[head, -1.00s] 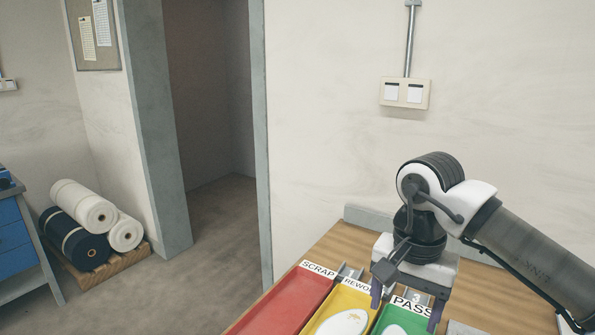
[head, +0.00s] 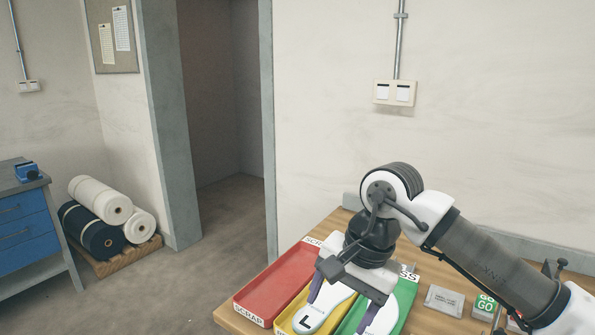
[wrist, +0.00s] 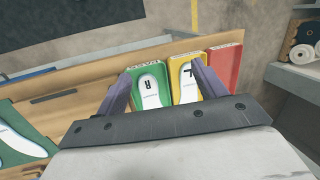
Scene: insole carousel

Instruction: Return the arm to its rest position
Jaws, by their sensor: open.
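My gripper (head: 342,302) is open and empty, its purple fingers pointing down over the yellow and green trays in the head view. In the wrist view my gripper (wrist: 161,72) has its fingers spread, with nothing between them but the view of the trays beyond. A white insole marked L (head: 322,308) lies in the yellow tray (head: 284,324). A white insole marked R (wrist: 151,88) lies in the green tray (wrist: 135,73); my gripper partly hides it in the head view. The red SCRAP tray (head: 268,290) looks empty.
The trays stand on a wooden table (head: 232,318) against the wall. A grey plate (head: 444,300) and a green GO block (head: 485,305) stand to the right. Fabric rolls (head: 92,230) on a pallet and a blue drawer bench (head: 25,225) are at left. Air above the table is clear.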

